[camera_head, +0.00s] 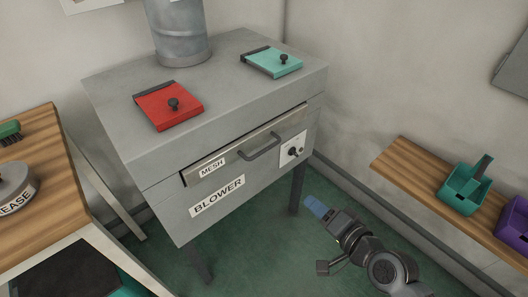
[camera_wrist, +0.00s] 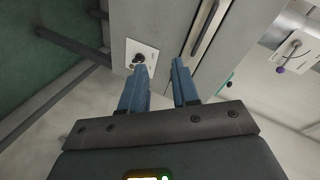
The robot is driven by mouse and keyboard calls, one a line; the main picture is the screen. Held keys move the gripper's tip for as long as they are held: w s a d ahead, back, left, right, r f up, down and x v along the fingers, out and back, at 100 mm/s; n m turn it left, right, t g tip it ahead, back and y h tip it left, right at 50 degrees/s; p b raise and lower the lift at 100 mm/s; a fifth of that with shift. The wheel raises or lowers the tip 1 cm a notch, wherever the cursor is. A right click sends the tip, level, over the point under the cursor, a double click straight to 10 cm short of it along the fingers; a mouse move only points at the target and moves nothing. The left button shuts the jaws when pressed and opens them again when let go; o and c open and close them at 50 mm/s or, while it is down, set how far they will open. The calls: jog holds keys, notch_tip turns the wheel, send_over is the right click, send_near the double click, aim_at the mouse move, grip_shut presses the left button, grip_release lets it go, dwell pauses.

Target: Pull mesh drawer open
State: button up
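The mesh drawer (camera_head: 225,160) is a long grey front with a "MESH" label, set in the upper front of the grey blower cabinet (camera_head: 160,192). It looks closed. Its dark bar handle (camera_head: 259,147) sticks out right of the label. My gripper (camera_head: 312,206) is in front of and below the cabinet's right end, apart from the handle. In the wrist view my gripper (camera_wrist: 158,75) has two blue fingers spread apart with nothing between them. The handle (camera_wrist: 210,14) shows there at the top, beyond the right finger.
Red (camera_head: 168,106) and teal (camera_head: 273,62) lids and a metal pipe (camera_head: 178,32) are on the cabinet top. A wooden bench (camera_head: 36,190) stands left; a shelf (camera_head: 420,175) with teal (camera_head: 463,192) and purple bins is right.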

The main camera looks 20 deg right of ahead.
aim_at(265, 151)
jog(key=w+a+m+y, duration=0.1)
jog(key=w, duration=0.5)
jog(key=w+a+r+m+y, duration=0.1)
jog(key=w+a, duration=0.1)
jog(key=w, duration=0.5)
jog(key=w+a+r+m, duration=0.1)
jog(key=w+a, duration=0.1)
jog(key=w, duration=0.5)
jog(key=shift+w+r+t+y+b, duration=0.2)
jog(key=shift+t+y+b, duration=0.1)
jog(key=shift+t+y, duration=0.1)
grip_shut()
